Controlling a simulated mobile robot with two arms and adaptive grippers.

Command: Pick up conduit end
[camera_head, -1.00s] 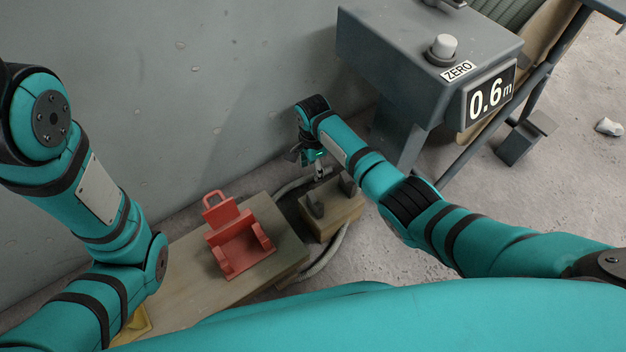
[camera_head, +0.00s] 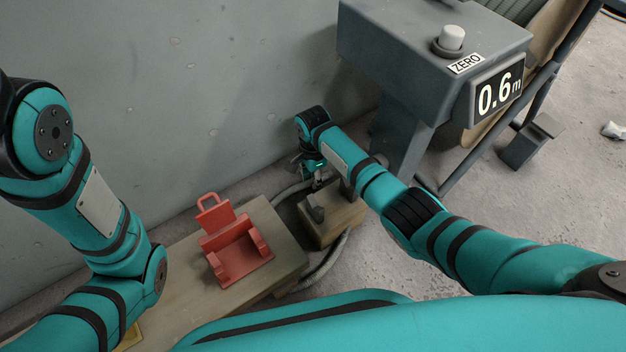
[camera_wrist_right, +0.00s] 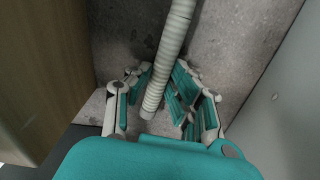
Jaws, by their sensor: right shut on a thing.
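The conduit is a pale grey ribbed hose. In the right wrist view the conduit (camera_wrist_right: 172,45) runs down between the fingers of my right gripper (camera_wrist_right: 165,100), with its end near the palm. The gripper is shut on the conduit near that end. In the head view my right gripper (camera_head: 316,178) is low by the wall, above a wooden block, and its fingers are small and partly hidden. Grey conduit also shows beside and in front of that block (camera_head: 328,264). My left arm comes in at the left; its gripper is out of view.
The wooden block (camera_head: 338,222) carries dark upright brackets. A red clamp-like holder (camera_head: 238,252) sits on a wooden board (camera_head: 190,285) to the left. A grey machine (camera_head: 430,40) with a ZERO button and a 0.6 m display stands at right. The concrete wall (camera_head: 180,100) is close behind.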

